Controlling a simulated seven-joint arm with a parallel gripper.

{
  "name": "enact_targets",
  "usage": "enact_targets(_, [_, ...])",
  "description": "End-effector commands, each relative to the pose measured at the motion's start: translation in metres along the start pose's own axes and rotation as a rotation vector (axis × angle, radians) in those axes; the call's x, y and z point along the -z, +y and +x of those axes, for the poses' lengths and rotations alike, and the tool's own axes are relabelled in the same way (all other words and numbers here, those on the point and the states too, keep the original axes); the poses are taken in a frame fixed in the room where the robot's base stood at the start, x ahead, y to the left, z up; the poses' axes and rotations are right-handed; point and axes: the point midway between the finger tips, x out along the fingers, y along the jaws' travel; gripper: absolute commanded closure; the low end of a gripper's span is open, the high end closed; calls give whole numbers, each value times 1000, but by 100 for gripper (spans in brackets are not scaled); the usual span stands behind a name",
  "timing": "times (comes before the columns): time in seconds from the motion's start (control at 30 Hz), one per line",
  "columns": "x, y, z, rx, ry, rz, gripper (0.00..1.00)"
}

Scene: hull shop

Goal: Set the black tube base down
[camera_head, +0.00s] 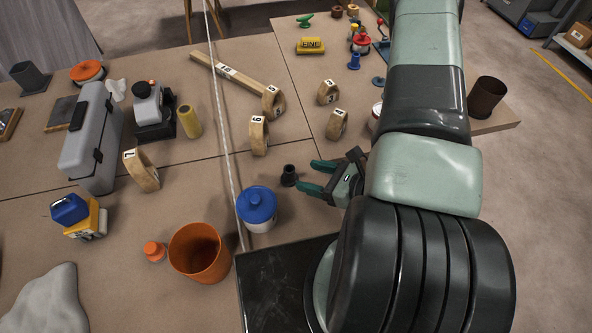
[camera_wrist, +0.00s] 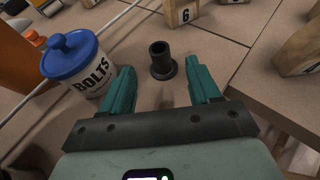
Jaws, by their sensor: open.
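The black tube base (camera_head: 289,175) is a short black tube with a wider foot. It stands upright on the brown table in the head view. In the wrist view the black tube base (camera_wrist: 162,60) stands just beyond the fingertips, roughly midway between them, and its hollow top shows. My gripper (camera_head: 318,178) is open, its two green fingers apart and pointing left towards the tube base. In the wrist view my gripper (camera_wrist: 160,80) has nothing between its fingers, and neither finger appears to touch the tube base.
A white jar marked BOLTS with a blue lid (camera_head: 257,208) stands close by, left of the left finger in the wrist view (camera_wrist: 85,68). An orange cup (camera_head: 199,253) stands in front-left. A numbered wooden piece (camera_head: 259,135) stands behind. A rope (camera_head: 224,130) crosses the table.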

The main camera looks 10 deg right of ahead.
Motion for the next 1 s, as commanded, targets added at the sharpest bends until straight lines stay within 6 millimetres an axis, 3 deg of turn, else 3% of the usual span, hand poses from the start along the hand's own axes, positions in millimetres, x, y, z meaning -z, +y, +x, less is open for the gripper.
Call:
enact_targets(0.1, [0,-1,-19,3,1,1,38])
enact_targets(0.3, [0,0,-32,0,0,0,38])
enact_targets(0.87, [-1,0,-32,-3,-2,-3,38])
enact_targets(1.0, [-26,-3,-28,-56,-37,-55,38])
